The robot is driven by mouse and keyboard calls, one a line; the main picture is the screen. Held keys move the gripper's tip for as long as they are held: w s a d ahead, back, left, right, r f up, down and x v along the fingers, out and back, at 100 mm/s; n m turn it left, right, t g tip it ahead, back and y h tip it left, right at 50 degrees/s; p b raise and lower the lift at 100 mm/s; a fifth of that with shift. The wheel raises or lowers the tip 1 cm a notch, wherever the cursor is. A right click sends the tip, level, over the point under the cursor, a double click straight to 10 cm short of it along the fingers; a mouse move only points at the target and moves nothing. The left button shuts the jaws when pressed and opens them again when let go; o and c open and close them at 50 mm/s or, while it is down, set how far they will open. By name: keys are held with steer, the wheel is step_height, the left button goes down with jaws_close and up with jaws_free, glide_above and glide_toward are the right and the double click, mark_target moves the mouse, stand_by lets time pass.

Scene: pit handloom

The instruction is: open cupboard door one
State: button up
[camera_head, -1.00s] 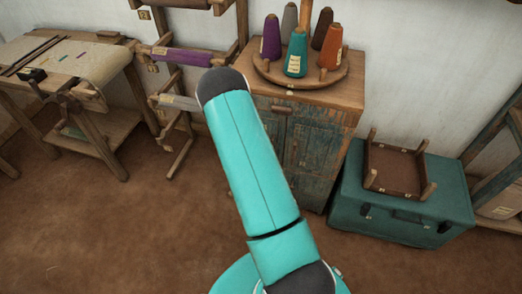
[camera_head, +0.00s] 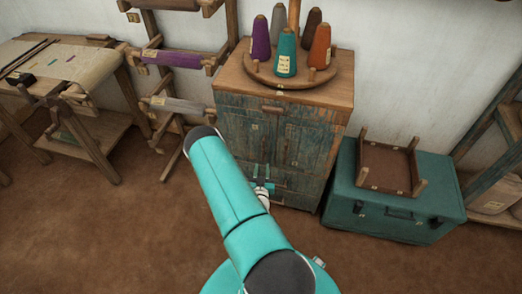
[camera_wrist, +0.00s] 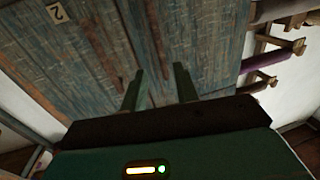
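The wooden cupboard (camera_head: 310,142) with worn blue-green doors stands against the wall in the head view, and its doors look shut. Its painted planks (camera_wrist: 100,60) fill much of the wrist view, with a label "2" (camera_wrist: 58,13) at upper left. I cannot make out a label "1", so I cannot tell which door is door one. My gripper (camera_wrist: 158,80) has its two fingers apart with nothing between them, in front of the planks. In the head view my gripper (camera_head: 263,186) shows small, low before the cupboard front; whether it touches is unclear.
A round rack (camera_head: 300,80) with several yarn cones stands on the cupboard top. A green trunk (camera_head: 385,215) with an upturned stool (camera_head: 388,167) is to the right. Loom frames (camera_head: 175,60) and a work table (camera_head: 75,70) are to the left. The floor in front is clear.

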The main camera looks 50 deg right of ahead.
mark_target(263, 151)
steer(key=x, duration=1.1)
jaws_close()
